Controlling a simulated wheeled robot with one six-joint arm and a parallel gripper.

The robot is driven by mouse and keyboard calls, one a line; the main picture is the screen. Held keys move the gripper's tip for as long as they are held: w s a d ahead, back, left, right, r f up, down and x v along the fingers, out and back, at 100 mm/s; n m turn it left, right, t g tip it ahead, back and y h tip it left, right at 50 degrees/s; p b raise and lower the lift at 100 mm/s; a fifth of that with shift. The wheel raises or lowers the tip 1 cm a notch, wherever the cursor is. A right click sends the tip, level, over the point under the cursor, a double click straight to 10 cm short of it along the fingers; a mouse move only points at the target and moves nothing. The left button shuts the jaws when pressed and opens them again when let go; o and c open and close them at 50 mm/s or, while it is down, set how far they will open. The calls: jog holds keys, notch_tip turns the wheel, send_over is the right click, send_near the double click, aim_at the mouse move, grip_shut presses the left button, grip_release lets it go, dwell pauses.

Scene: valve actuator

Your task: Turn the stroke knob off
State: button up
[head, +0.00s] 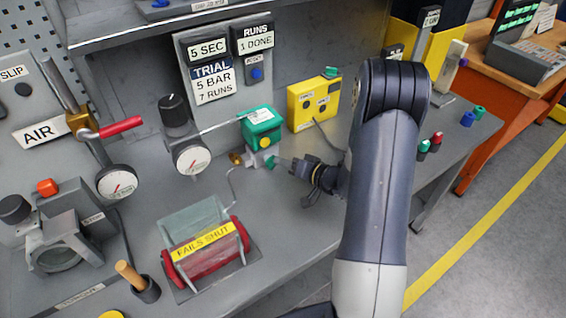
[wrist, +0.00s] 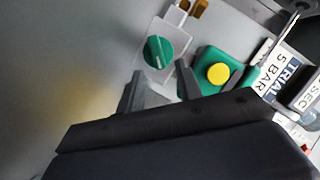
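A round green knob (wrist: 158,52) with a pale pointer line sits on a small grey block, and I take it for the stroke knob; no label is readable on it. In the head view the knob (head: 271,162) is at the front of a green box with a yellow button (head: 262,124). That box also shows in the wrist view (wrist: 208,62), right of the knob. My gripper (wrist: 160,84) is open and empty, its two fingers apart just short of the knob. In the head view my gripper (head: 284,163) points left at the knob, with a small gap that is hard to judge.
A yellow box (head: 314,101) stands behind my gripper. A pressure gauge (head: 192,159) and a red roller marked FAILS SHUT (head: 205,252) are to the left. A sign reads TRIAL 5 BAR 7 RUNS (head: 213,82). The bench front below my gripper is clear.

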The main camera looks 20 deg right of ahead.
jog(key=v, duration=0.9)
jog(key=shift+s+d+b, duration=0.1)
jog(key=shift+b, duration=0.3)
